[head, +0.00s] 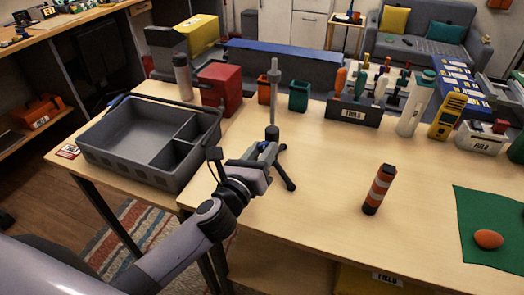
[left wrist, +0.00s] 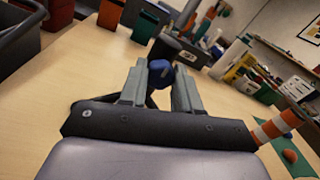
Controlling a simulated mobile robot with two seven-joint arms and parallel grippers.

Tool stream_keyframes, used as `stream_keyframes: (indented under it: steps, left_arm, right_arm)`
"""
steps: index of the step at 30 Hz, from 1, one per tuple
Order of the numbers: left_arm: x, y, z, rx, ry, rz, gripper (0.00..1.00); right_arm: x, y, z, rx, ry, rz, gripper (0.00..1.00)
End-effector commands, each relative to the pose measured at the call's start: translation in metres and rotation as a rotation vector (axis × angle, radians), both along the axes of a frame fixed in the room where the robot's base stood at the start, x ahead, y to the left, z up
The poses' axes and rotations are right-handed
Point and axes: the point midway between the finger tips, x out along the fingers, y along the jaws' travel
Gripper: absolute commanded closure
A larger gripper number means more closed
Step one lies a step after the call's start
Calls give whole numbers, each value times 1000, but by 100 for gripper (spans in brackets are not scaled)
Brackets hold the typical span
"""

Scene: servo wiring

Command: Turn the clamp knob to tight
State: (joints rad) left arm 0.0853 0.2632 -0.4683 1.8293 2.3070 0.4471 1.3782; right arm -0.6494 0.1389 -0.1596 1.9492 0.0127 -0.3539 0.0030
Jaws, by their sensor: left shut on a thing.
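A clamp stand (head: 273,95) with a grey upright post, a dark collar and dark splayed feet stands on the table. Its blue clamp knob (left wrist: 160,73) sits between my left fingers in the left wrist view. My left gripper (head: 264,158) reaches in from the left, low at the front of the stand, and mostly hides the knob in the head view. The left gripper, also seen in the left wrist view (left wrist: 158,82), is shut on the knob. I cannot tell from the picture how tight the knob is. My right gripper is not in view.
A grey divided basket (head: 130,165) stands left of my arm. A red box (head: 220,88), a green cup (head: 299,96) and a tool rack (head: 353,112) stand behind. An orange-striped cylinder (head: 379,189) stands to the right. The table between it and the stand is clear.

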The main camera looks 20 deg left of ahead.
Motion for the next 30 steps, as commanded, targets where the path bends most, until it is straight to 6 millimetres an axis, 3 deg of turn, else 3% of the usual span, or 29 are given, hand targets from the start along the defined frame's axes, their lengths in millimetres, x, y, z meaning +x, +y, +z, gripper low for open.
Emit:
stream_keyframes:
  steps: [11,30]
  left_arm:
    - [0,0,2,177,-22,0,99]
    - [0,-1,1,773,-98,1,99]
  right_arm:
    - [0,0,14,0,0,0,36]
    - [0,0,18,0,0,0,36]
